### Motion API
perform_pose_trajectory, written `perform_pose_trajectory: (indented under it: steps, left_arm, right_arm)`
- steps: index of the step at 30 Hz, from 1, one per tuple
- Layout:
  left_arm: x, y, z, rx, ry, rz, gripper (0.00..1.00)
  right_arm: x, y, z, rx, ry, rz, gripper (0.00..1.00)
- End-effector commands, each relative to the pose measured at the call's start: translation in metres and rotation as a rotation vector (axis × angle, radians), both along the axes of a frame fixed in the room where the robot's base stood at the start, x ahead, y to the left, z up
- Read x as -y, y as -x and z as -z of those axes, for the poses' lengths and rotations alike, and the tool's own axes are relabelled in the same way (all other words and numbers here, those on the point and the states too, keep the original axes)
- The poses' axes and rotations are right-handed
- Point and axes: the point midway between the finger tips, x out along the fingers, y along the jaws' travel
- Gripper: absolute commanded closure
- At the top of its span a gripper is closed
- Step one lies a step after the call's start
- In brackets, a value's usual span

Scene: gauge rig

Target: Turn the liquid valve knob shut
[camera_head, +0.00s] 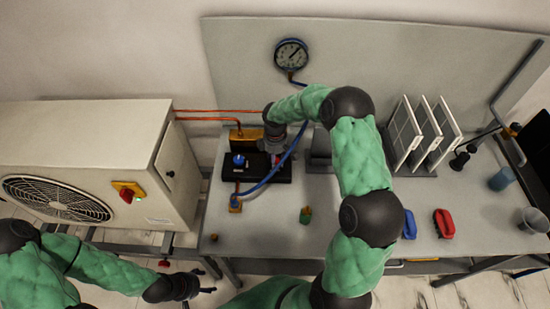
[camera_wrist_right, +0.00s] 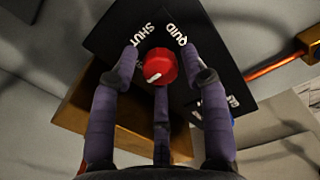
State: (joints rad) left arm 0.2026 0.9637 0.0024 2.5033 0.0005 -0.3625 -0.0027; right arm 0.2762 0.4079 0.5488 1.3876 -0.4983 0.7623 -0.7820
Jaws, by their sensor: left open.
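The liquid valve knob (camera_wrist_right: 161,66) is red with a white mark that points to the lower left in the right wrist view. It sits on a black plate (camera_wrist_right: 225,65) lettered "SHUT" and, partly hidden, "QUID". My right gripper (camera_wrist_right: 160,60) has its three dark fingers spread around the knob, with gaps seen at both sides. Whether the lower finger touches it, I cannot tell. In the head view, my right gripper (camera_head: 275,146) is over the black valve block (camera_head: 283,176) and largely hides the red knob. My left gripper (camera_head: 205,291) is open and empty, low at the left, away from the bench.
A blue knob (camera_head: 239,160) stands left on the same block, near a blue hose (camera_head: 270,178). A gauge (camera_head: 291,54) hangs on the back panel. The outdoor unit (camera_head: 90,160) is left of the bench. Bare bench top (camera_head: 270,235) lies in front.

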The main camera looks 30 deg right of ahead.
Motion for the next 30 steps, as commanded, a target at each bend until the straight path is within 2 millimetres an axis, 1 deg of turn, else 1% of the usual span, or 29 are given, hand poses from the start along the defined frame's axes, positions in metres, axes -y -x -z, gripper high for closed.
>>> perform_pose_trajectory:
  steps: [1, 2, 3, 4, 11, 17, 23, 30]
  left_arm:
    - [0.0, 0.0, 0.0, 0.0, 0.0, 0.0, 0.35]
    - [0.0, 0.0, 0.0, 0.0, 0.0, 0.0, 0.35]
    - [0.0, 0.0, 0.0, 0.0, 0.0, 0.0, 0.35]
    - [0.0, 0.0, 0.0, 0.0, 0.0, 0.0, 0.35]
    - [0.0, 0.0, 0.0, 0.0, 0.0, 0.0, 0.35]
    - [0.0, 0.0, 0.003, 0.0, 0.0, 0.0, 0.35]
    - [0.0, 0.0, 0.008, 0.0, 0.0, 0.0, 0.35]
    - [0.0, 0.0, 0.015, 0.0, 0.0, 0.0, 0.35]
  right_arm:
    - [0.0, 0.0, 0.0, 0.0, 0.0, 0.0, 0.77]
    - [0.0, 0.0, 0.0, 0.0, 0.0, 0.0, 0.86]
    - [0.0, 0.0, 0.0, 0.0, 0.0, 0.0, 0.97]
    - [0.0, 0.0, 0.0, 0.0, 0.0, 0.0, 1.0]
    - [0.0, 0.0, 0.0, 0.0, 0.0, 0.008, 1.0]
    - [0.0, 0.0, 0.0, 0.001, -0.001, 0.067, 1.0]
    - [0.0, 0.0, 0.001, 0.002, -0.001, 0.2, 1.0]
    - [0.0, 0.0, 0.001, 0.001, -0.001, 0.421, 1.0]
